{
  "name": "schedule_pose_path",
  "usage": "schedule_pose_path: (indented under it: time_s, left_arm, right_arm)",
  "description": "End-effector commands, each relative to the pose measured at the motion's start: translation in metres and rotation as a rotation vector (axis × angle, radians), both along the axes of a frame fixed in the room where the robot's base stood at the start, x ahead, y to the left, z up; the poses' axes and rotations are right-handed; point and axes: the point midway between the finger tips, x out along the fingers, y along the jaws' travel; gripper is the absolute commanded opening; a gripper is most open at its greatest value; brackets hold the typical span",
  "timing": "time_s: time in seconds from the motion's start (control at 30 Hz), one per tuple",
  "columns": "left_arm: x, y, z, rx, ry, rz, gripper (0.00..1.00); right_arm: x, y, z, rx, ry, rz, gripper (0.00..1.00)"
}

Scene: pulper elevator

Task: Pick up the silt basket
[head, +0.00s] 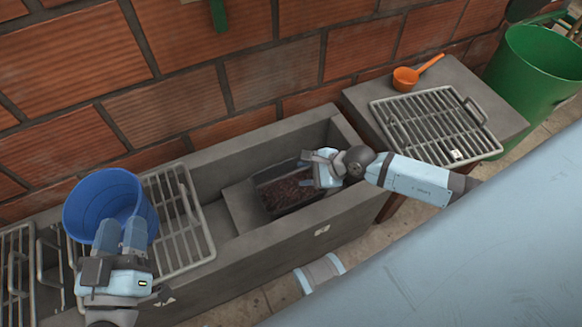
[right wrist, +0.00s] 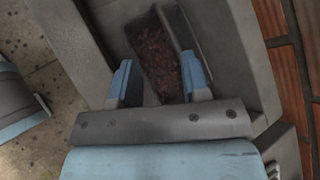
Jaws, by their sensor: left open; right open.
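The silt basket (head: 283,190) is a dark grey open box with reddish-brown silt in it. It sits down in the concrete trough (head: 270,250). My right gripper (head: 309,168) is open at the basket's right end. In the right wrist view, the basket (right wrist: 153,70) lies just beyond and between the open fingers of my right gripper (right wrist: 157,80). One finger is beside its left wall and the other is close to its right wall. I cannot tell whether they touch it. My left gripper (head: 121,234) is open in front of the blue bucket (head: 95,196), overlapping its near side.
A metal grate (head: 184,222) lies over the trough's left part, beside the bucket. Another grate (head: 432,122) lies on the concrete block at right, with an orange scoop (head: 405,78) behind it. A green bin (head: 528,72) stands at far right. A brick wall (head: 190,103) closes the back.

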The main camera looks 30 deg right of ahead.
Motion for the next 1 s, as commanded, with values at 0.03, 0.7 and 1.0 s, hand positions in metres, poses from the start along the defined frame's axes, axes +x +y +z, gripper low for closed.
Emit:
schedule_pose_path:
  time_s: [0.03,0.7,1.0]
  left_arm:
    - [-0.002,-0.001,-0.012,-0.014,-0.019,-0.006,0.4]
    - [-0.004,-0.009,-0.03,-0.029,-0.004,-0.054,0.4]
    - [-0.002,-0.01,-0.053,0.001,0.055,-0.073,0.4]
  right_arm:
    - [0.006,-0.014,-0.024,-0.111,-0.037,0.047,0.43]
    - [0.062,-0.022,-0.103,-0.384,-0.117,0.159,0.43]
    - [0.078,-0.013,-0.127,-0.382,-0.117,0.158,0.43]
